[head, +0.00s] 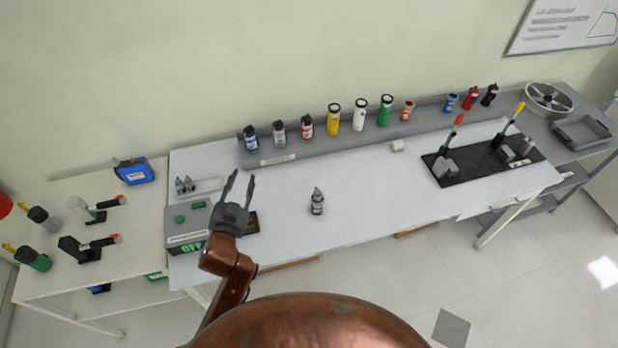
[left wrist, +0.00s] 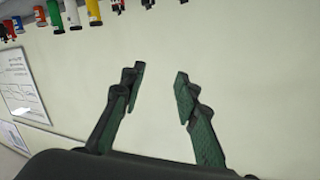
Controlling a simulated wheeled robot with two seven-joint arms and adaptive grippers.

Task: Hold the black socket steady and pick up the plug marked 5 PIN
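My left gripper (head: 240,183) is over the left part of the white workbench (head: 380,200), its fingers pointing up toward the wall. Its fingers are apart and empty in the left wrist view (left wrist: 158,85). A black connector-like piece (head: 489,95) stands at the right end of the back shelf, beside a red one (head: 470,97) and a blue one (head: 451,102); it may be the black socket. A small grey and black piece (head: 317,203) stands upright mid-bench, right of and apart from my left gripper. No 5 PIN marking is legible. My right gripper is out of view.
Several coloured cylinders stand on the grey back shelf (head: 290,154). A grey box with a green OFF display (head: 187,243) is beside my left gripper. A black board (head: 485,176) with lever clamps is at right. The bench middle is mostly clear.

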